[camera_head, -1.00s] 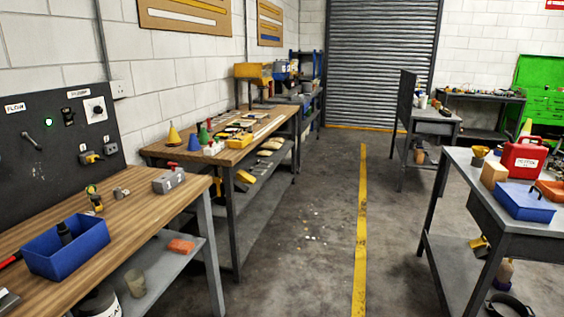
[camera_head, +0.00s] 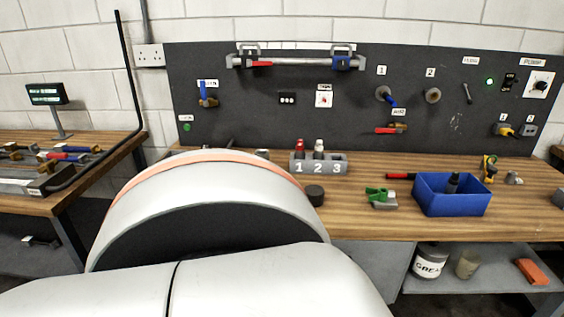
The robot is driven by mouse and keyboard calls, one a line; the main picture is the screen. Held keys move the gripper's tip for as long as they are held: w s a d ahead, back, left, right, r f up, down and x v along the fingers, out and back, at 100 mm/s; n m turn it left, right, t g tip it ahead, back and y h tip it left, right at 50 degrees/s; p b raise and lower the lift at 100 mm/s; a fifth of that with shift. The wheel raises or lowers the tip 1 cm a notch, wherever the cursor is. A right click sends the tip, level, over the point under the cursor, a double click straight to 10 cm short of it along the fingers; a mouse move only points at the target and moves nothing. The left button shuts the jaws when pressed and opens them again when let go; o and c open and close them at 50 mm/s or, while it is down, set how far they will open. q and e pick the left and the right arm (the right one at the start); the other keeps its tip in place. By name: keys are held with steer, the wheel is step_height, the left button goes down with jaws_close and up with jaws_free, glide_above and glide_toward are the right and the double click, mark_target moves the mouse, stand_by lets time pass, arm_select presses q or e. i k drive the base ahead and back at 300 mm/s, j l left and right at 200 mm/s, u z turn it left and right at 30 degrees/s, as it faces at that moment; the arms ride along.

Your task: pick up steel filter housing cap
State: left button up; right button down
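I cannot tell for sure which object is the steel filter housing cap. A small grey metal part (camera_head: 514,178) lies on the wooden bench right of the blue bin. A dark round cap-like piece (camera_head: 316,195) sits near the bench's front edge, beside my white arm link. A dark cylindrical part (camera_head: 453,183) stands in the blue bin (camera_head: 452,207). Neither gripper shows; my large white arm link fills the lower left and hides part of the bench.
The wooden bench (camera_head: 400,227) stands before a black panel (camera_head: 215,130) with valves and switches. A grey numbered block (camera_head: 327,168) and a green-handled part (camera_head: 380,197) are on it. A grease tub (camera_head: 430,258) stands on the lower shelf. Another bench (camera_head: 95,142) is at the left.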

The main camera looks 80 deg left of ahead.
mark_target(315, 193)
steer(key=u, duration=2.55)
